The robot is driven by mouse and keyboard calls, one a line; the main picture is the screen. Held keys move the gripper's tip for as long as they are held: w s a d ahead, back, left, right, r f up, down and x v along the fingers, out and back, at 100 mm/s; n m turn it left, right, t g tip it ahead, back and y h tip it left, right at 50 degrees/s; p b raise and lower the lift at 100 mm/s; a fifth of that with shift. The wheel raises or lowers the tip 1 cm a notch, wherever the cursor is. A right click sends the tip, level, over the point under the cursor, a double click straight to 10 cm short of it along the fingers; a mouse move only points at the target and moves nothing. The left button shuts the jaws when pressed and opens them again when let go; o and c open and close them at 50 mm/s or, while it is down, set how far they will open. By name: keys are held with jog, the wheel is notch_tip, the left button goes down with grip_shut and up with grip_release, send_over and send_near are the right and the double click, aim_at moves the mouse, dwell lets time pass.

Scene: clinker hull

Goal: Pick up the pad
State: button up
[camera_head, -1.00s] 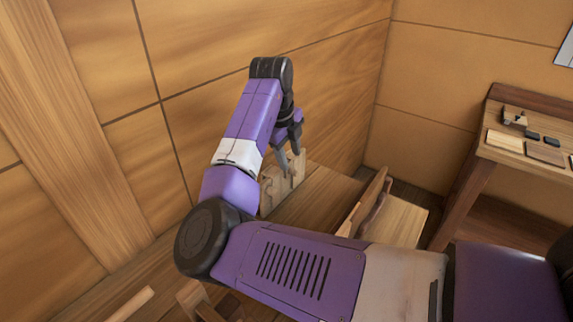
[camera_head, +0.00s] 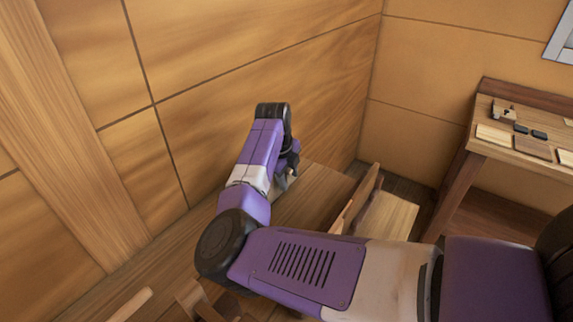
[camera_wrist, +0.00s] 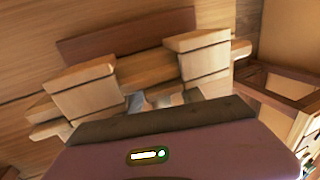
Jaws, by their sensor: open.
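No thing in view is clearly the pad, and I cannot tell whether it is among the wooden pieces near my gripper. My gripper (camera_head: 288,180) is open, low over the wooden bench top by the panelled wall, partly hidden by my own purple arm. In the wrist view, a left pale wooden block (camera_wrist: 85,92) and a right pale wooden block (camera_wrist: 203,60) stand in front of the gripper, with a darker board (camera_wrist: 130,38) behind. Grey parts, seemingly my fingertips, show low between the blocks. I see nothing held.
A wooden bench top (camera_head: 312,190) runs along the wall. A wooden chair or stool (camera_head: 388,222) stands to its right. A side table (camera_head: 487,148) at the far right bears small flat pieces, including a dark one (camera_head: 539,134) and a brown board (camera_head: 533,148). Walls close the corner.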

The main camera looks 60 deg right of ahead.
jog(key=shift+c, duration=0.3)
grip_shut()
jog(key=shift+r, duration=0.1)
